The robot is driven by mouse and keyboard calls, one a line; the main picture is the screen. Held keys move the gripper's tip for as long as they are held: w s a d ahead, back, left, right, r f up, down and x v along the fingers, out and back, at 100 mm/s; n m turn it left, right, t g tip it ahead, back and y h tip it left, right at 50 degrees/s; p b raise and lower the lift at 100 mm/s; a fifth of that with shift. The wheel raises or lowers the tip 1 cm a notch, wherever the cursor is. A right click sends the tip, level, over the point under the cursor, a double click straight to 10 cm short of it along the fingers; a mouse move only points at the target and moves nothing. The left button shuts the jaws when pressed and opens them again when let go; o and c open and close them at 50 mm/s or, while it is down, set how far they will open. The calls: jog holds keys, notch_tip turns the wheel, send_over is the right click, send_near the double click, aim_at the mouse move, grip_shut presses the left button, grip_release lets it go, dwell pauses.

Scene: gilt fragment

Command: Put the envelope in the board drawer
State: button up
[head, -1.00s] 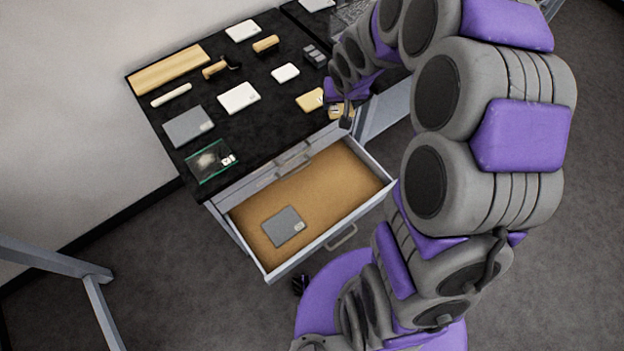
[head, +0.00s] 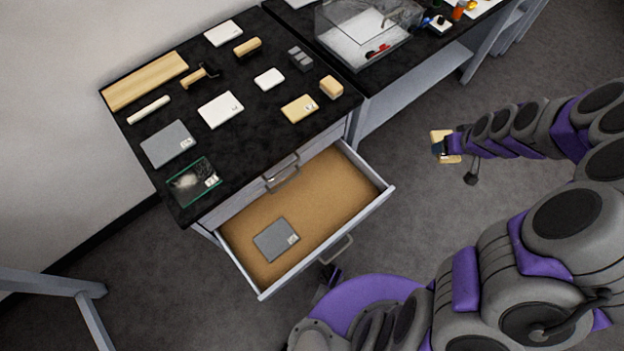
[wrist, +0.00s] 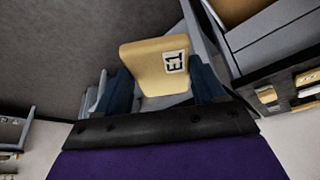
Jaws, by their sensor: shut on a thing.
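A tan, flat envelope (wrist: 155,65) with a label reading E1 is in my gripper (wrist: 165,98). The fingers are shut on it from both sides in the wrist view. In the head view my gripper (head: 447,146) holds the envelope (head: 436,136) over open floor, right of the desk. The board drawer (head: 325,190) is pulled open below the desk top, with a tan bottom. A grey flat item with a label (head: 276,240) lies inside toward its left end; the rest of its bottom is bare.
The black desk top (head: 235,140) holds a tan labelled packet (head: 299,108), a tan block (head: 331,87), white and grey flat boxes and a green-edged tray (head: 194,182). A second desk with a clear bin (head: 365,35) stands behind. Floor is clear between drawer and gripper.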

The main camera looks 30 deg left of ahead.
notch_tip(320, 180, down, 6)
jog(key=a+n+g+y, duration=0.1)
jog(key=a+n, duration=0.1)
jog(key=n, duration=0.2)
jog(key=n+g+b, duration=0.4)
jog(key=n+g, duration=0.2)
jog(key=n, duration=1.1)
send_over(341, 196)
jog(key=f, duration=1.9)
jog(key=w+f, duration=0.1)
jog(key=f, duration=0.9)
jog(key=shift+f, duration=0.25)
jog(key=shift+s+d+f+b, duration=0.1)
jog(key=shift+d+f+b, duration=0.2)
jog(key=shift+f, duration=0.45)
jog(key=shift+d+f+b, duration=0.2)
jog(key=shift+d+f, duration=0.1)
jog(key=shift+f, duration=0.4)
jog(key=shift+a, duration=0.1)
